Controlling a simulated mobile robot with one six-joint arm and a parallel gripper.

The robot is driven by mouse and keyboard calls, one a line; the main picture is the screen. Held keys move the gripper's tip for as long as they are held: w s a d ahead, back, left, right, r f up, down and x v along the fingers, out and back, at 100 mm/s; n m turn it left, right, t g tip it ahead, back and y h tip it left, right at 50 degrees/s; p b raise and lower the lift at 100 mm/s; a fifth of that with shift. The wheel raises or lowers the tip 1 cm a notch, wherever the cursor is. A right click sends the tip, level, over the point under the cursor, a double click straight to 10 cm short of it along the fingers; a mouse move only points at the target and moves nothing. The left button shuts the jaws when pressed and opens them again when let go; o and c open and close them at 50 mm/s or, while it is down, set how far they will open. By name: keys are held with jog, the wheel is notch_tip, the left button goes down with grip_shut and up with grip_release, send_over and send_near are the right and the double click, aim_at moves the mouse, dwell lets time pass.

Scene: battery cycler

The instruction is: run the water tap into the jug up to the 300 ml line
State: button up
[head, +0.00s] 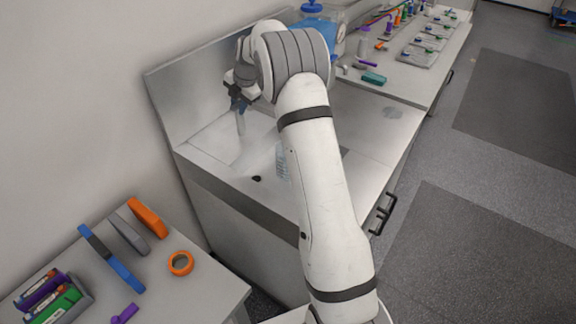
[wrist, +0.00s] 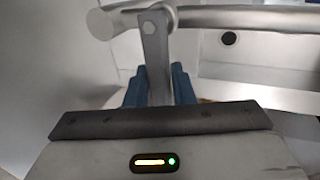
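The water tap's pipe (wrist: 240,18) runs across the top of the wrist view. Its grey lever (wrist: 154,60) points down from it toward me. My gripper (wrist: 160,88) has its two blue fingers close along both sides of the lever, and they look shut on it. In the head view my gripper (head: 238,94) is at the tap, above the sink. A clear jug (head: 281,163) stands in the sink, largely hidden behind my arm. Its 300 ml line and water level cannot be made out. I cannot tell whether water is running.
The steel sink (head: 215,135) has a dark drain hole (head: 257,178), which also shows in the wrist view (wrist: 229,38). A blue-topped container (head: 312,8) stands behind my arm. A bench with bottles and trays (head: 418,55) is beyond. A front-left table holds an orange tape roll (head: 181,263).

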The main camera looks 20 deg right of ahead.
jog(key=shift+s+d+f+n+b, duration=0.15)
jog(key=shift+d+f+n+b, duration=0.15)
jog(key=shift+n+b, duration=0.35)
jog(key=n, duration=0.1)
jog(key=s+d+n+g+y+b, duration=0.1)
jog(key=n, duration=0.1)
jog(key=n+b, duration=0.1)
jog(key=n, duration=0.1)
jog(key=shift+s+d+r+g, duration=0.25)
jog(key=shift+d+g, duration=0.15)
jog(key=o, duration=0.4)
jog(key=shift+b, duration=0.35)
